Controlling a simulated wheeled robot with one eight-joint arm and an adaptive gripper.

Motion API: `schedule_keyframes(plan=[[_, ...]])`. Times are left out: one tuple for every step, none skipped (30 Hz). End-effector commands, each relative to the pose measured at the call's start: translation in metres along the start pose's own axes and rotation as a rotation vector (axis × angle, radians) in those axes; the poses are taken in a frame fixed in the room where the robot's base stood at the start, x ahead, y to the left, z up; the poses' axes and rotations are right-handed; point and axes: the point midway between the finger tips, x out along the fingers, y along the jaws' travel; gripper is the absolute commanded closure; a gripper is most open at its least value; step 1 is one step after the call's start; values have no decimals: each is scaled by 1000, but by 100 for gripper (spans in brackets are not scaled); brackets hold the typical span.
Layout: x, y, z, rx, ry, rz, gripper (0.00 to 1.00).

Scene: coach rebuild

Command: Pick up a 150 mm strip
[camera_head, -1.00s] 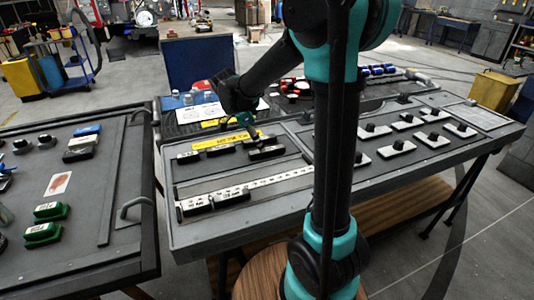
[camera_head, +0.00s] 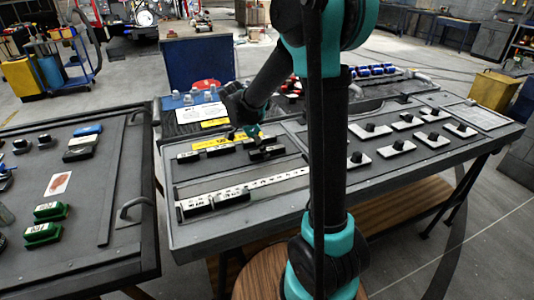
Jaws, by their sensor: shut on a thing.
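My gripper (camera_head: 257,136), black with teal parts, reaches down over the back middle of the table's left half. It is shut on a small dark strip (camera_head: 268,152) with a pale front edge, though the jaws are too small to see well. Similar dark strips lie to its left: one in the middle (camera_head: 221,152) and one at the far left (camera_head: 188,157). A yellow label (camera_head: 212,143) with dark print lies behind them. I cannot read the strips' lengths.
A long white ruled strip (camera_head: 262,184) runs across the table in front, with dark labelled pieces (camera_head: 215,200) before it. Pale plates with black knobs (camera_head: 402,147) fill the right. Another table (camera_head: 90,235) stands left. My arm hides the middle.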

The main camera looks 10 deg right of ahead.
Motion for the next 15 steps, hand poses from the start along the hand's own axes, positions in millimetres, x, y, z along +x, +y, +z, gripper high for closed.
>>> schedule_keyframes(plan=[[0, 0, 0, 0, 0, 0, 96], [0, 0, 0, 0, 0, 0, 100], [0, 0, 0, 0, 0, 0, 100], [0, 0, 0, 0, 0, 0, 100], [0, 0, 0, 0, 0, 0, 100], [0, 0, 0, 0, 0, 0, 100], [0, 0, 0, 0, 0, 0, 100], [0, 0, 0, 0, 0, 0, 100], [0, 0, 0, 0, 0, 0, 100], [0, 0, 0, 0, 0, 0, 100], [-1, 0, 0, 0, 0, 0, 100], [-2, 0, -1, 0, 0, 0, 100], [-2, 0, -1, 0, 0, 0, 100], [-4, 0, -2, 0, 0, 0, 100], [-6, 0, -2, 0, 0, 0, 100]])
